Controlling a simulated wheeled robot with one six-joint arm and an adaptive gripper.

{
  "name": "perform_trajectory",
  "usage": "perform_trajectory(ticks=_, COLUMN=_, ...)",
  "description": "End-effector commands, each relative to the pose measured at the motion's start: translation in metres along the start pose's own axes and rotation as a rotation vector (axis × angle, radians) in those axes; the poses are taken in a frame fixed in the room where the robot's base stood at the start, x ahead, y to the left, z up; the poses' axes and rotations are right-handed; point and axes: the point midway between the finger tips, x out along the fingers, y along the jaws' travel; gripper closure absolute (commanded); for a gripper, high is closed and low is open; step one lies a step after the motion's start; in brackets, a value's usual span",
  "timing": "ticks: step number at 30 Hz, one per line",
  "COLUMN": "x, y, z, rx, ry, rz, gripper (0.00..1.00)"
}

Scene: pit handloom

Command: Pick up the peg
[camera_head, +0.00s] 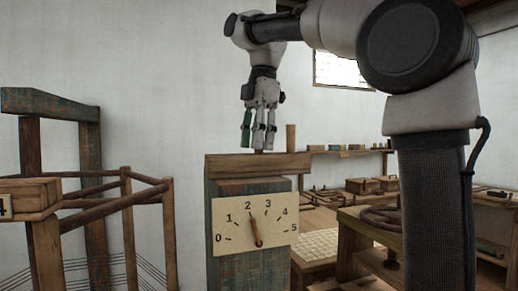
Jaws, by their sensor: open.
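An upright wooden peg (291,138) stands at the right of the wooden top board (225,168) of a post. My gripper (259,145) points down just above the middle of this board, to the left of the peg and apart from it in the picture. It is open. A small brown piece (258,151) shows under the fingertips; I cannot tell whether it is another peg or whether it lies between the fingers. A green strip (247,130) shows at the left finger; I cannot tell what it is.
A wooden frame with rails (120,200) stands at left. A shelf (350,152) and a bench with a wooden wheel (385,217) are at right.

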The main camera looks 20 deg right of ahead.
Motion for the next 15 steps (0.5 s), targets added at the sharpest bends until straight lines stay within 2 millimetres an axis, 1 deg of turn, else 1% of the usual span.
perform_trajectory(ticks=3, x=0.0069, y=0.0058, z=0.0029, rx=-0.001, ry=0.0, rz=0.0, gripper=0.56)
perform_trajectory(ticks=8, x=0.0071, y=0.006, z=0.0028, rx=-0.002, ry=0.0, rz=0.001, gripper=0.56)
perform_trajectory(ticks=9, x=0.0071, y=0.006, z=0.0028, rx=-0.002, ry=0.0, rz=0.001, gripper=0.58)
perform_trajectory(ticks=11, x=0.007, y=0.0059, z=0.0027, rx=-0.002, ry=0.0, rz=0.001, gripper=0.69)
perform_trajectory(ticks=15, x=0.0069, y=0.0058, z=0.0026, rx=-0.002, ry=0.0, rz=0.001, gripper=0.94)
